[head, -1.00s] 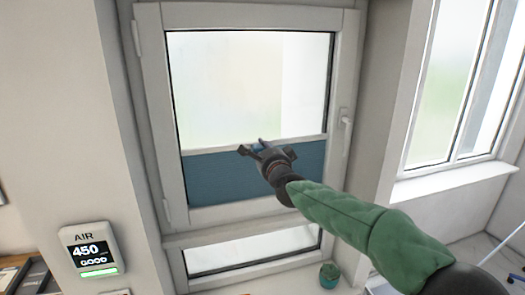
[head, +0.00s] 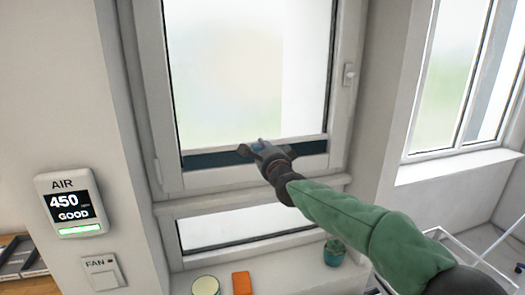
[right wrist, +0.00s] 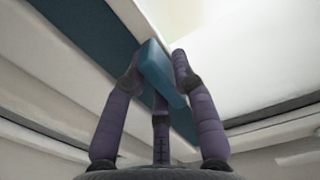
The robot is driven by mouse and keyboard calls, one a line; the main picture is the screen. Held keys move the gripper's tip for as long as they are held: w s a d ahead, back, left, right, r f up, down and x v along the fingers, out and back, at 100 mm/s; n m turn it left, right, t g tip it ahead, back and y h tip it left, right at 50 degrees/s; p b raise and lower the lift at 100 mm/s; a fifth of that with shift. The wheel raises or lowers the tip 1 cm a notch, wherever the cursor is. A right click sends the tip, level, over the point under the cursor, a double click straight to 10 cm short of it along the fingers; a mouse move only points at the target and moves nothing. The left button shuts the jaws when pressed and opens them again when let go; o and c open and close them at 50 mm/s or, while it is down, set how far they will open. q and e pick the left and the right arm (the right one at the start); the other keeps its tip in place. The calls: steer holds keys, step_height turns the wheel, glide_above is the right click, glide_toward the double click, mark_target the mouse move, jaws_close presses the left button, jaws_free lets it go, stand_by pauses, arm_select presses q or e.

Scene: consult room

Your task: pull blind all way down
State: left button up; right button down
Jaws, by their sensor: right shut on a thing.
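The blind shows in the head view as a dark blue strip (head: 212,160) low in the window pane, with a pale rail (head: 312,139) along its top edge. The pane above it is bare and bright. My right gripper (head: 260,150) reaches in from the lower right and is at the middle of that rail. In the right wrist view its purple fingers (right wrist: 163,85) are closed around a blue tab (right wrist: 158,68), and the blue blind (right wrist: 88,38) runs behind at upper left. The fingers hide part of the rail and strip. My left gripper is out of view.
The window frame (head: 153,100) has a handle (head: 349,75) on its right side. Below, the sill holds a potted cactus (head: 334,252), an orange block (head: 242,283) and a round pale tin (head: 206,285). An air monitor (head: 68,205) and fan switch (head: 102,272) are on the left wall.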

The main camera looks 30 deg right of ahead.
stand_by(0.3)
steer(key=c, duration=1.1)
jaws_free()
steer(key=v, duration=1.2)
